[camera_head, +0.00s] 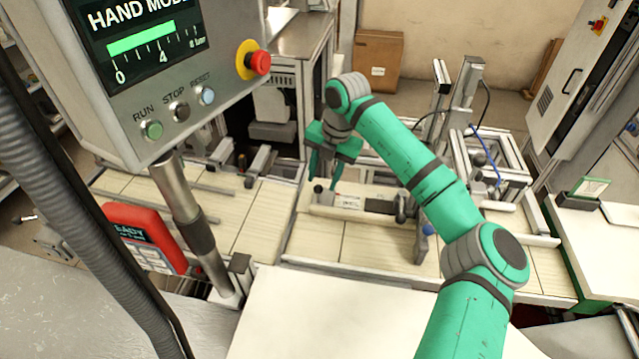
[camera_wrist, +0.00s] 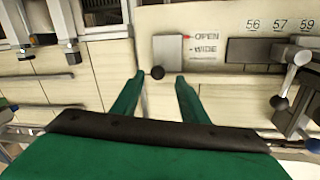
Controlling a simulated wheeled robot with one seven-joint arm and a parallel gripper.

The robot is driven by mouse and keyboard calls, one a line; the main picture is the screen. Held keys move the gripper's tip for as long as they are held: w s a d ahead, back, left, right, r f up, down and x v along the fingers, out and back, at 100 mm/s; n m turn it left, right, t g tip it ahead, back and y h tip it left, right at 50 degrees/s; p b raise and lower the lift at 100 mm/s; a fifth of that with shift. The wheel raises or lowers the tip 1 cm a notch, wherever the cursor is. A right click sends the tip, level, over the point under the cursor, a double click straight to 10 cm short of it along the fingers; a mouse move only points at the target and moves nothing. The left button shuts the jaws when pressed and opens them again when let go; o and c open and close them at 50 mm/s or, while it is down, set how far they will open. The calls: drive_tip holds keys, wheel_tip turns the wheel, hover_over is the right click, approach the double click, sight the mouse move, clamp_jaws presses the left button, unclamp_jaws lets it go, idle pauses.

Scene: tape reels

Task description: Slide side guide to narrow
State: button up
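In the head view my gripper (camera_head: 324,181) is low over the plate's left end. Whether the fingertips reach down to the knob's height is hard to tell.
A dark slot bar (camera_wrist: 255,50) lies to the right, under numbers 56, 57 and 59. A lever with a dark ball (camera_wrist: 279,102) stands near it. The control panel (camera_head: 160,80) and red device (camera_head: 145,238) are left. The cream conveyor (camera_head: 330,235) in front is mostly clear.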

sight(319, 186)
drive_tip(key=shift+w+a+f, duration=0.1)
drive_tip(key=shift+a+f, duration=0.15)
drive_tip(key=shift+f, duration=0.55)
drive_tip(key=shift+w+a+f, duration=0.1)
drive_tip(key=shift+a+f, duration=0.15)
drive_tip(key=shift+f, duration=0.55)
